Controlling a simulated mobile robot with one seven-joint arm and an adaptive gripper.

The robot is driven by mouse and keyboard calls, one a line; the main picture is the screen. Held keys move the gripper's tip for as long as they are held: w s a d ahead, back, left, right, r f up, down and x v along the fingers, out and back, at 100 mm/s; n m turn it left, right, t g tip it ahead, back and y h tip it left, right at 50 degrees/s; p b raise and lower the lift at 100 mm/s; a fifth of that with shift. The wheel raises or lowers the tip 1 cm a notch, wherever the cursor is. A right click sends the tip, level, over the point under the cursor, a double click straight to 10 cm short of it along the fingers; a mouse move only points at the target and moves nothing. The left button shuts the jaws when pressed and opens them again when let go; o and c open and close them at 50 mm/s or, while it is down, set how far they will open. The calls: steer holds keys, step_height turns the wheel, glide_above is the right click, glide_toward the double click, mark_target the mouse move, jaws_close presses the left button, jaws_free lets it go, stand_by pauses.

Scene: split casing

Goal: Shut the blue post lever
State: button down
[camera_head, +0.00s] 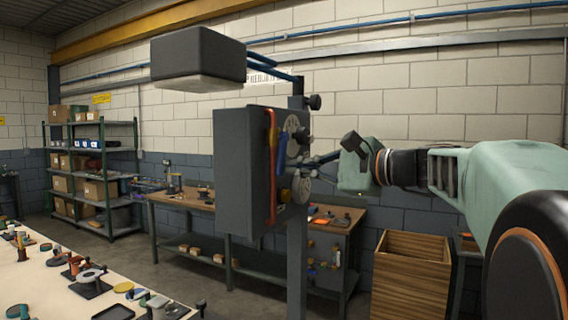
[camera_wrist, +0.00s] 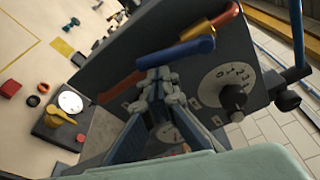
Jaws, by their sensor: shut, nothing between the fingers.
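The blue post lever (camera_head: 281,152) is on the right side face of a grey casing (camera_head: 240,170) on a post. In the wrist view the blue lever (camera_wrist: 176,52) lies right in front of the fingertips, crossing them. My gripper (camera_head: 318,162) reaches in from the right at the lever's height. In the wrist view my gripper (camera_wrist: 156,76) is shut with nothing between its fingers. Its tips are at the lever's edge; I cannot tell whether they touch it. A red-orange bar (camera_wrist: 226,22) with a yellow collar (camera_wrist: 197,28) sits beside the lever.
A round dial with a black knob (camera_wrist: 232,97) is beside the lever on the panel. The grey post (camera_head: 297,265) stands below the casing. A workbench (camera_head: 180,200) is behind, a wooden crate (camera_head: 411,270) at lower right, and a table with loose parts (camera_head: 60,290) at lower left.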

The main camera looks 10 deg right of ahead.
steer(key=shift+m, duration=0.8)
steer(key=shift+s+a+r, duration=0.75)
steer(key=shift+s+r, duration=0.1)
steer(key=shift+s, duration=0.15)
steer(key=shift+s+a+r, duration=0.75)
steer(key=shift+s+r, duration=0.05)
steer(key=shift+s, duration=0.2)
steer(key=shift+f, duration=0.1)
